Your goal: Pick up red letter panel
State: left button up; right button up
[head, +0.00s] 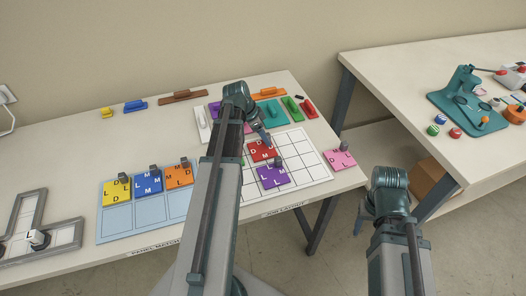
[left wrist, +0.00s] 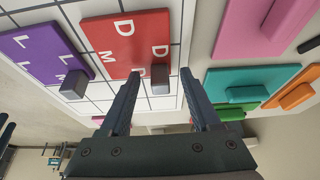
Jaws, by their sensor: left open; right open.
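The red letter panel (head: 261,150) lies on the white grid board (head: 315,168), just behind the purple letter panel (head: 273,178). In the left wrist view the red panel (left wrist: 128,38) shows white letters and a dark grey block handle (left wrist: 160,80). My left gripper (head: 266,137) is above the board close to the red panel. In the left wrist view its fingers are open, with the grey handle between and beyond their tips. Contact with the handle does not show. My right gripper (head: 362,222) is open and empty, away from the table's right side.
A pink panel (head: 341,160) lies by the board's right edge. Yellow (head: 117,192), blue (head: 148,183) and orange (head: 179,176) panels sit on a light blue board (head: 130,220). Coloured handled pieces line the back. A second table (head: 440,75) stands at right.

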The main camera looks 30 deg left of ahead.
pick_arm(q)
grip_shut()
dwell(1.4)
